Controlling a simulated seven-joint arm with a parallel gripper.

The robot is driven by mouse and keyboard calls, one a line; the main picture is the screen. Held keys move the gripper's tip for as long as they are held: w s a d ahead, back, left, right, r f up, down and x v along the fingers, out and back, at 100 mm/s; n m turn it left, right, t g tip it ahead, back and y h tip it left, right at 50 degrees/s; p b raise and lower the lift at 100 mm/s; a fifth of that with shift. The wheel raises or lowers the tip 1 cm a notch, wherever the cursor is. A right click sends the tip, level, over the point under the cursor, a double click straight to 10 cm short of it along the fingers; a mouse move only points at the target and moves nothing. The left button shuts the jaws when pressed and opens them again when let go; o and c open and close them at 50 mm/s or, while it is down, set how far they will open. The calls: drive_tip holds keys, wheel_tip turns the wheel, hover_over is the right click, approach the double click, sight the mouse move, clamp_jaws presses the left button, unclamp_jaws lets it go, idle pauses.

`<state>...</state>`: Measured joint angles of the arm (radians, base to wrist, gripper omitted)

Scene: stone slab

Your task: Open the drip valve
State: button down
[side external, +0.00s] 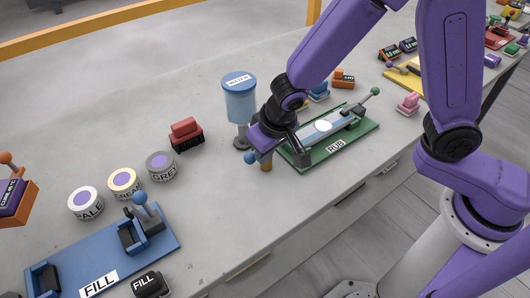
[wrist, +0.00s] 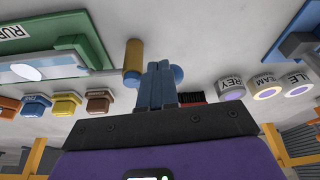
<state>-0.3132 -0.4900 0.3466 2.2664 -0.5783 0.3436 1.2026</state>
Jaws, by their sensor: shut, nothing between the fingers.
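A blue tank labelled WATER (side external: 239,100) stands on a grey stem and round foot near the middle of the side external view.
A green RUB board (side external: 362,140) with a slider lies close on the right. A red brush (side external: 186,131) and three labelled round pots, one marked GREY (side external: 160,165), stand to the left. A blue FILL board (side external: 75,275) lies at the front left. The slab between is clear.

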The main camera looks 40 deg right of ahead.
drive_tip(key=shift+s+d, duration=0.1)
idle(0.3)
drive_tip(key=s+r, duration=0.6)
drive_tip(key=r, duration=0.4)
drive_tip(key=shift+s+d+r, duration=0.2)
drive_tip(key=shift+s+d, duration=0.1)
drive_tip(key=shift+d, duration=0.1)
